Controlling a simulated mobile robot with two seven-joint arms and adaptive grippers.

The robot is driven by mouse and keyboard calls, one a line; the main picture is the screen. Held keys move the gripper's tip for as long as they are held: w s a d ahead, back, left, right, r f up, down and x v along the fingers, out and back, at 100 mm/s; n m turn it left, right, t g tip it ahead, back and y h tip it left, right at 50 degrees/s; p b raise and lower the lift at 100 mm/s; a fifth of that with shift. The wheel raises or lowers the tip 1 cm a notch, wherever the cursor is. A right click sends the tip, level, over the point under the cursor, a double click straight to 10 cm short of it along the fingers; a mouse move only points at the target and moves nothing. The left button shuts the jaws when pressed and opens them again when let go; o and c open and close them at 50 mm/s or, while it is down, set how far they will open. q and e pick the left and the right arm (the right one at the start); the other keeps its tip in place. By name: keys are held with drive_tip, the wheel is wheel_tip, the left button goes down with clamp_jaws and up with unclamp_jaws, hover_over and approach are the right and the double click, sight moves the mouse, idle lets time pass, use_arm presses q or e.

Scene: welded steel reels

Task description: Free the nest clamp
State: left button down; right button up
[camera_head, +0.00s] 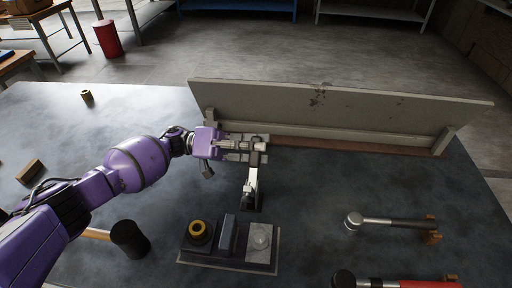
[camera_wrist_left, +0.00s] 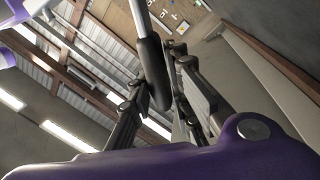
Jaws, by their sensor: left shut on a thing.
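The nest clamp (camera_head: 251,188) is a metal toggle clamp standing on the dark tabletop in the middle of the head view, with its lever standing up. My left gripper (camera_head: 256,147) reaches it from the left, at the top of the lever. In the left wrist view the gripper (camera_wrist_left: 160,100) is shut on the dark grip of the clamp handle (camera_wrist_left: 151,62), which runs between its fingers. The fingers hide part of the handle in the head view. The clamp's lower end is close to the fixture plate (camera_head: 190,258), and I cannot tell whether it presses anything. My right gripper is out of view.
A long grey panel (camera_head: 350,115) stands behind the clamp. Hammers lie at lower left (camera_head: 130,239), right (camera_head: 385,222) and front right (camera_head: 415,284).

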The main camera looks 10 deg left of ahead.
use_arm(q)
drive_tip(key=shift+w+a+f+n, duration=0.1)
drive_tip(key=shift+w+f+n, duration=0.1)
drive_tip(key=shift+n, duration=0.2)
drive_tip(key=c, duration=1.6)
unclamp_jaws()
drive_tip(key=a, duration=0.2)
drive_tip(key=a+f, duration=0.1)
drive_tip(key=a, duration=0.4)
drive_tip(key=shift+w+a+f, duration=0.15)
drive_tip(key=shift+w+a, duration=0.05)
drive_tip(key=shift+w, duration=0.2)
